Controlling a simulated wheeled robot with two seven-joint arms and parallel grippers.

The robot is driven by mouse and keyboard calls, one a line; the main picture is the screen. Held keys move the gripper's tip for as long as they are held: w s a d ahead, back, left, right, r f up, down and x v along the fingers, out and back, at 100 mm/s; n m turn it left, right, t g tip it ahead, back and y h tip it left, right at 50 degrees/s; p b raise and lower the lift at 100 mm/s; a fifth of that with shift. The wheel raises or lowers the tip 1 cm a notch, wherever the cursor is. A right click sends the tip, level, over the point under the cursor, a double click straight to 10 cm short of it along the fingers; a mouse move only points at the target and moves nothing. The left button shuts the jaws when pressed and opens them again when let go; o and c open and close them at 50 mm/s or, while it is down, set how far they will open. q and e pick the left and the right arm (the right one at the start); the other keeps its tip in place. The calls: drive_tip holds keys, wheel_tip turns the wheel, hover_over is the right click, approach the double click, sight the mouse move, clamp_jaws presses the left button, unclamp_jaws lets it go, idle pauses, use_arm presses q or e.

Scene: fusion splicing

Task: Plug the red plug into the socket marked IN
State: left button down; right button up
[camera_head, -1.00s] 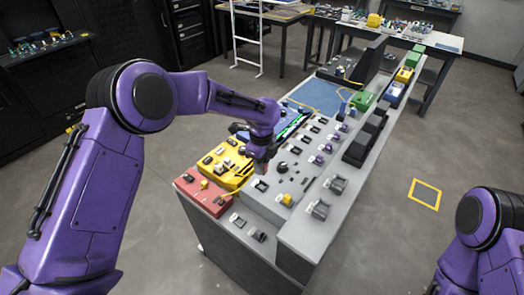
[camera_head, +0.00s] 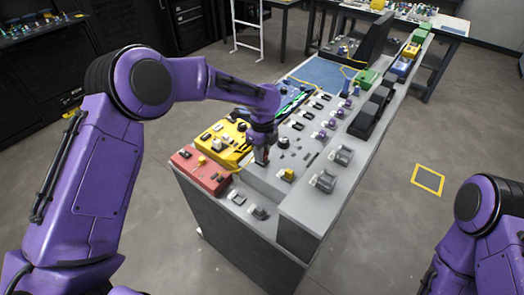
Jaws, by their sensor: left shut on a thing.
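My left gripper (camera_head: 262,159) points down at the near part of the grey bench console (camera_head: 262,183), to the right of the red box (camera_head: 200,170) and the yellow box (camera_head: 224,143). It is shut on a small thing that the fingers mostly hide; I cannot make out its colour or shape. I cannot pick out the red plug for sure. The socket marked IN cannot be told, as no marking is readable; several small dark sockets or switches sit on the console. My right arm (camera_head: 485,220) shows at the lower right, with its gripper out of view.
A yellow module (camera_head: 288,175) and grey latches (camera_head: 323,181) stand close to the right of the left gripper. A knob (camera_head: 283,142) is just beyond it. Black blocks (camera_head: 370,112) line the right edge. A blue mat (camera_head: 319,74) lies farther back.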

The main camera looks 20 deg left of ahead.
use_arm(q)
drive_tip(key=shift+r, duration=0.1)
idle(0.3)
drive_tip(key=shift+w+a+p, duration=0.1)
drive_tip(key=shift+a+p, duration=0.05)
drive_tip(key=shift+p, duration=0.25)
idle(0.4)
drive_tip(key=shift+p, duration=0.4)
drive_tip(key=shift+f, duration=0.6)
drive_tip(key=c, duration=0.8)
unclamp_jaws()
drive_tip(key=shift+c, duration=0.2)
